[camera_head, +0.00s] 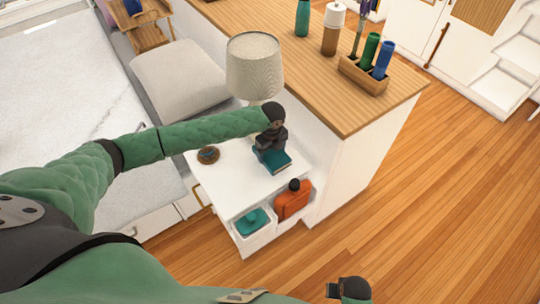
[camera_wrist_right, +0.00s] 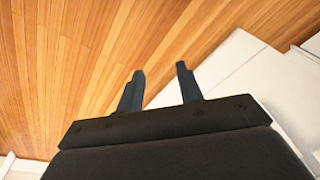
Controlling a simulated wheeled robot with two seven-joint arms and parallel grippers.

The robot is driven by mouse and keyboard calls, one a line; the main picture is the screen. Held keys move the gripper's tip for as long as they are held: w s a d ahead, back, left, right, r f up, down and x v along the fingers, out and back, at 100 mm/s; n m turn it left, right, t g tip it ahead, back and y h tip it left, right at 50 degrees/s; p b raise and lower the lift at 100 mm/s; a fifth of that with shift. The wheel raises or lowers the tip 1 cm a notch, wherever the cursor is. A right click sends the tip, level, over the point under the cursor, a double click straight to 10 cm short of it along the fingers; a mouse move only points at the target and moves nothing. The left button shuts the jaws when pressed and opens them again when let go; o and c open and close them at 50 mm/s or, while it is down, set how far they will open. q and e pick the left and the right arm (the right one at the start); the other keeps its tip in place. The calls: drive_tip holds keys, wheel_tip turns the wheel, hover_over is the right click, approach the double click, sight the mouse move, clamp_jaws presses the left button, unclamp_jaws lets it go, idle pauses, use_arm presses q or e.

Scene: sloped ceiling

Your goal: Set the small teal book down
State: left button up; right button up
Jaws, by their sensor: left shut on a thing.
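The small teal book (camera_head: 276,164) is at the white bedside table (camera_head: 226,185), near its right side by the wooden-topped cabinet. My left gripper (camera_head: 268,146) is above the book and shut on it, its dark fingers hiding the book's far part. The book looks level and very close to the tabletop; I cannot tell whether it touches. My right gripper (camera_wrist_right: 158,88) is open and empty in the right wrist view, above the floor.
A small round brown dish (camera_head: 208,155) lies on the table left of the book. A lamp (camera_head: 254,66) stands behind. Below the tabletop are an orange bottle-like thing (camera_head: 293,200) and a white bin with a teal item (camera_head: 252,222). The table's front middle is clear.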

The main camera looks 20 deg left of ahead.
sight(270, 152)
use_arm(q)
drive_tip(key=shift+w+a+f, duration=0.2)
drive_tip(key=shift+a+f, duration=0.1)
wheel_tip(270, 152, down, 4)
drive_tip(key=shift+r+p, duration=0.2)
drive_tip(key=shift+p, duration=0.55)
drive_tip(key=shift+f, duration=0.15)
use_arm(e)
wheel_tip(270, 152, down, 6)
drive_tip(key=s+d, duration=0.1)
drive_tip(key=shift+s+f, duration=0.2)
drive_tip(key=shift+s, duration=0.15)
use_arm(q)
drive_tip(key=shift+f, duration=0.1)
drive_tip(key=o, duration=1.1)
drive_tip(key=shift+c, duration=0.2)
drive_tip(key=shift+r, duration=0.4)
wheel_tip(270, 152, up, 6)
drive_tip(key=shift+f+b, duration=0.25)
drive_tip(key=shift+b, duration=0.7)
drive_tip(key=shift+r, duration=0.75)
use_arm(e)
wheel_tip(270, 152, up, 8)
drive_tip(key=w+a, duration=0.1)
drive_tip(key=w, duration=0.1)
drive_tip(key=shift+s+a, duration=0.1)
